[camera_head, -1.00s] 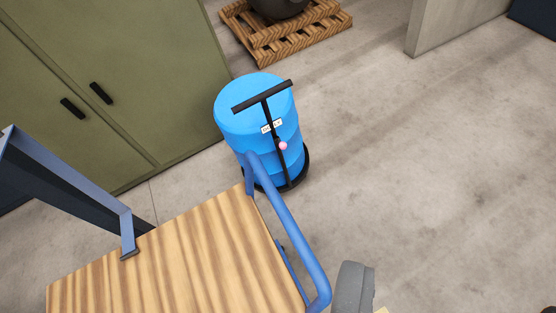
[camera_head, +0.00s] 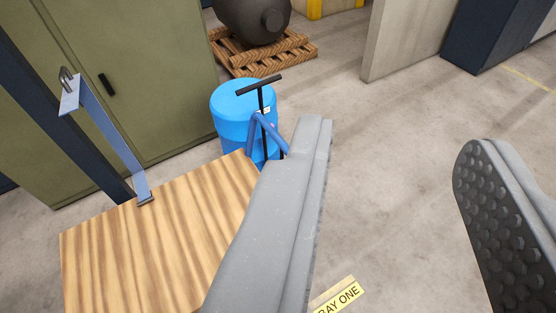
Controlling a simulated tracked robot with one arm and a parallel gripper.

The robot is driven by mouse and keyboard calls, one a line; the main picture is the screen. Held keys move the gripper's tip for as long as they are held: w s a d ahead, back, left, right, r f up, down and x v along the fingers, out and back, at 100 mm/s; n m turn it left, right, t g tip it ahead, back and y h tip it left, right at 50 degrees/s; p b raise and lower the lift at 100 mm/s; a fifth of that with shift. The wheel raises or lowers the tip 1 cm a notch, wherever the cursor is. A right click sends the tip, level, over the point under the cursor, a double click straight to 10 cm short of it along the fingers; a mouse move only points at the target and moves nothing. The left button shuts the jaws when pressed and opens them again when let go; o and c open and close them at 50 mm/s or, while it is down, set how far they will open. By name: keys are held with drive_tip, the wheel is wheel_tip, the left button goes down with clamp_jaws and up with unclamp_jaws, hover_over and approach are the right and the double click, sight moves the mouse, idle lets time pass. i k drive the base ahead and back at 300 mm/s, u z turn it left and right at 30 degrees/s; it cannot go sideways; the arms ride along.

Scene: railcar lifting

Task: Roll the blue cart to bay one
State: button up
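The blue cart has a wood-grain deck (camera_head: 150,235) at lower left and a blue tube handle (camera_head: 254,135) at the deck's far right corner. Most of the handle is hidden behind the left finger of my gripper (camera_head: 396,145). My gripper is open, with two thick grey fingers spread wide and only floor showing between their tips. The left finger crosses in front of the deck's right side; whether it touches the cart I cannot tell. A yellow floor label reading BAY ONE (camera_head: 338,297) lies at the bottom, partly cut off.
A blue drum (camera_head: 232,108) with a black T-handle stands just beyond the deck. A green cabinet (camera_head: 150,70) is at left. A wooden pallet (camera_head: 262,55) bears a dark tank. A concrete wall (camera_head: 410,40) stands behind.

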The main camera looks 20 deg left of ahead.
sight(164, 254)
drive_tip(key=z, duration=0.6)
drive_tip(key=i, duration=1.7)
drive_tip(key=u, duration=0.35)
